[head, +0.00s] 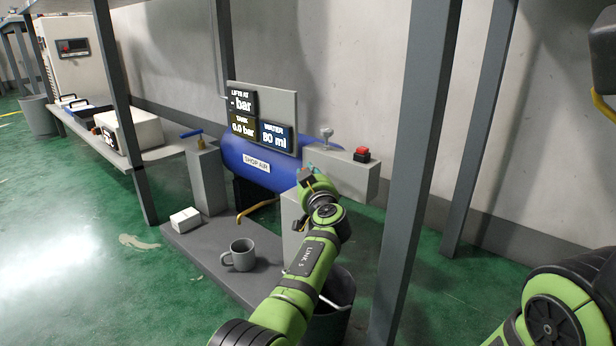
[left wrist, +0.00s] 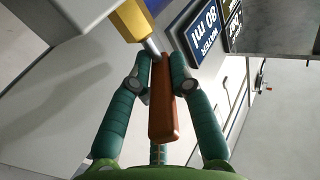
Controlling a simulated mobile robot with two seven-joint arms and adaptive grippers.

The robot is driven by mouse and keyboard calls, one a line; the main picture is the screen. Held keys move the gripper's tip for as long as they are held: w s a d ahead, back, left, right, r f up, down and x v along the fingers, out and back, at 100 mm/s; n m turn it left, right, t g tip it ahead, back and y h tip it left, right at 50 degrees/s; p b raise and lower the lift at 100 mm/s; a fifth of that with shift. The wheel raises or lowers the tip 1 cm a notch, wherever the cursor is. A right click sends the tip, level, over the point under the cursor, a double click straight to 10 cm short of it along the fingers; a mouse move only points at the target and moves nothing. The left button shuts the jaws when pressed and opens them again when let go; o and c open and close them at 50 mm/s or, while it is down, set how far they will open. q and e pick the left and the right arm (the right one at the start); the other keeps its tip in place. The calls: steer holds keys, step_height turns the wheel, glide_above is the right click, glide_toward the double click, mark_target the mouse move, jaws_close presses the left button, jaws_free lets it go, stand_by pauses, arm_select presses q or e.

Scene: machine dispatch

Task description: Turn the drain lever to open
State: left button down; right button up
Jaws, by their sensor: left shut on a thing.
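An orange-red lever handle (left wrist: 162,100) sits on a metal stem from a yellow fitting (left wrist: 130,20) in the left wrist view. My left gripper (left wrist: 162,72) is shut on this lever, one teal finger on each side. In the head view my left gripper (head: 306,176) is at the right end of the blue tank (head: 235,155) marked SHOP AIR, and my arm hides the lever there. A brass pipe (head: 257,207) comes out below the tank.
A grey mug (head: 239,257) and a white box (head: 185,220) stand on the low platform. A dark bucket (head: 330,325) is partly behind my left arm. A red button (head: 361,154) tops a grey box. A blue-handled valve (head: 192,133) stands left. Steel posts frame the station.

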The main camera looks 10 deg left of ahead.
arm_select(q)
steer(key=shift+a+r, duration=0.2)
steer(key=shift+a, duration=0.25)
steer(key=c, duration=1.2)
jaws_free()
steer(key=shift+f, duration=0.1)
step_height(320, 180, up, 10)
steer(key=shift+d+r, duration=0.2)
